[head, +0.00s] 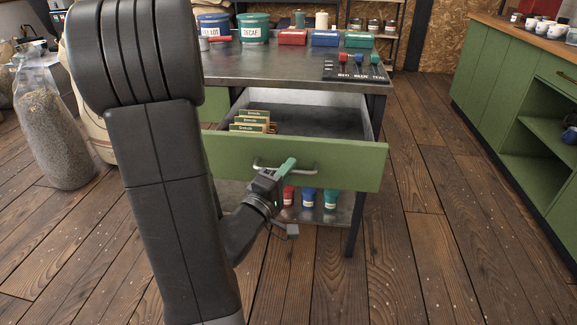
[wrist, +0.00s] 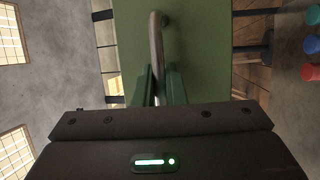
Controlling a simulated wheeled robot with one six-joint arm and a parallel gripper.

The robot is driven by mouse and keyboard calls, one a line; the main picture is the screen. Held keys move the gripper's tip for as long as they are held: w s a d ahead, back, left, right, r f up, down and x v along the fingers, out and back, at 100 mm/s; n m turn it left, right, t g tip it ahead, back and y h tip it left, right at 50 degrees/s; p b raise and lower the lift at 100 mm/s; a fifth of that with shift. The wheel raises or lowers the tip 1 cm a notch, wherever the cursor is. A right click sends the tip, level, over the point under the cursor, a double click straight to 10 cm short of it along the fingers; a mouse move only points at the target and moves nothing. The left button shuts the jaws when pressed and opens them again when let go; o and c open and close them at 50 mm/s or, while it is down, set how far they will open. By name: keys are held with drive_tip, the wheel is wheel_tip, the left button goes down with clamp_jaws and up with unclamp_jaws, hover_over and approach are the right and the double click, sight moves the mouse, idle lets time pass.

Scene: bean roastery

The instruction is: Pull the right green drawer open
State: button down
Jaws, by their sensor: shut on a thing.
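The right green drawer (head: 345,165) stands pulled out from under the metal-topped table, so its grey inside shows in the head view. A row of small packets with green labels (head: 250,122) stands in its left part. A curved metal handle (head: 312,169) is on its front; the handle also shows in the wrist view (wrist: 157,35). My gripper (head: 283,170) is at the handle, its green fingers (wrist: 157,85) shut around the bar. The drawer's left end is partly hidden behind my arm.
The tabletop (head: 285,68) carries tins, coloured boxes and a small rack (head: 357,68). Below the drawer, red, blue and green containers (head: 309,197) stand on a low shelf. A green cabinet (head: 510,90) is at the right. Wooden floor is clear between. A bag of beans (head: 50,135) stands left.

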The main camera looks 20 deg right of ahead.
drive_tip(key=c, duration=1.8)
unclamp_jaws()
drive_tip(key=shift+b+v, duration=0.7)
drive_tip(key=shift+v, duration=6.25)
drive_tip(key=shift+w+d+r, duration=0.1)
drive_tip(key=shift+w+d, duration=0.05)
drive_tip(key=shift+p+x, duration=0.6)
drive_tip(key=shift+x, duration=5.3)
